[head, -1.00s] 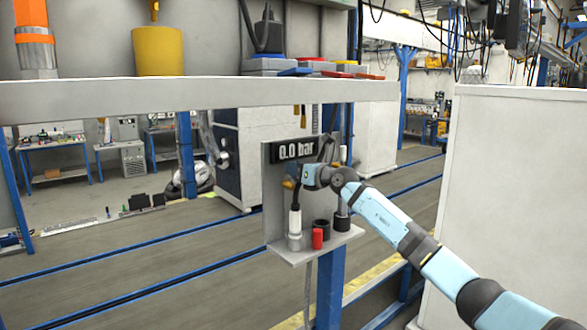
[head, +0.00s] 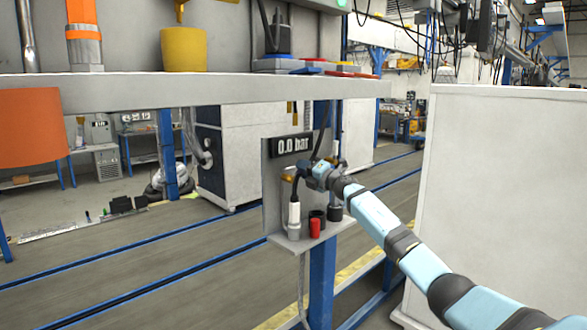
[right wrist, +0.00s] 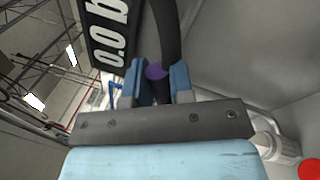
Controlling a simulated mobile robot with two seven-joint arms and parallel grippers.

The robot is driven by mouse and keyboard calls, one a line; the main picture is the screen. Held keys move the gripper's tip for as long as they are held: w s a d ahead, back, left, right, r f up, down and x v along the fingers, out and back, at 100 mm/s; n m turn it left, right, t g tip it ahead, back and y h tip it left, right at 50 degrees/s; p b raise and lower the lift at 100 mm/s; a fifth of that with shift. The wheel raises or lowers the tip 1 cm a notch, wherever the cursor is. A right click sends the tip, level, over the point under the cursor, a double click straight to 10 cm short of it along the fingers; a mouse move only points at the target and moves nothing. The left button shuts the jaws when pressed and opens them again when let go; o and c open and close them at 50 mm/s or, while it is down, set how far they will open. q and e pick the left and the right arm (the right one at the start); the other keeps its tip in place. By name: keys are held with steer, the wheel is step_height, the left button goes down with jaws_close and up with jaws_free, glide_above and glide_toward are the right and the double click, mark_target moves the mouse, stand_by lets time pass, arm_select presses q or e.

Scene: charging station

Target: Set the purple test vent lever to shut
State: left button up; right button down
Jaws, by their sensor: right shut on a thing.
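The purple lever (right wrist: 155,72) shows in the right wrist view as a small purple end between the two blue fingers of my right gripper (right wrist: 162,88). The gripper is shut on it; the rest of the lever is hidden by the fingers. In the head view my right gripper (head: 303,170) is at the front of the small grey panel, just under the black display (head: 292,145) reading 0.0 bar. The lever cannot be made out there. My left gripper is not in view.
Below my gripper, the panel's ledge (head: 285,242) holds a white-bodied nozzle (head: 294,216), a red cap (head: 315,228) and dark cups. A dark hose (right wrist: 172,30) passes close to the fingers. A long grey shelf (head: 200,90) runs above; a white cabinet (head: 510,190) stands right.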

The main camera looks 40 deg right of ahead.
steer(key=shift+d+f+m+h+p, duration=0.15)
steer(key=shift+m+p, duration=0.2)
steer(key=shift+m, duration=0.2)
steer(key=shift+a+f+m+h+p, duration=0.15)
steer(key=shift+m+p, duration=0.15)
steer(key=shift+m, duration=0.25)
steer(key=shift+d+f+m+h+p, duration=0.15)
steer(key=shift+f+m+p, duration=0.1)
steer(key=shift+m+p, duration=0.25)
steer(key=shift+d+f+m+h+p, duration=0.1)
steer(key=shift+f+m+h+p, duration=0.15)
steer(key=shift+m, duration=0.45)
steer(key=shift+f+m+t+p, duration=0.3)
steer(key=shift+f+m+p, duration=0.2)
steer(key=shift+m, duration=0.5)
steer(key=shift+h, duration=0.3)
steer(key=c, duration=1)
jaws_free()
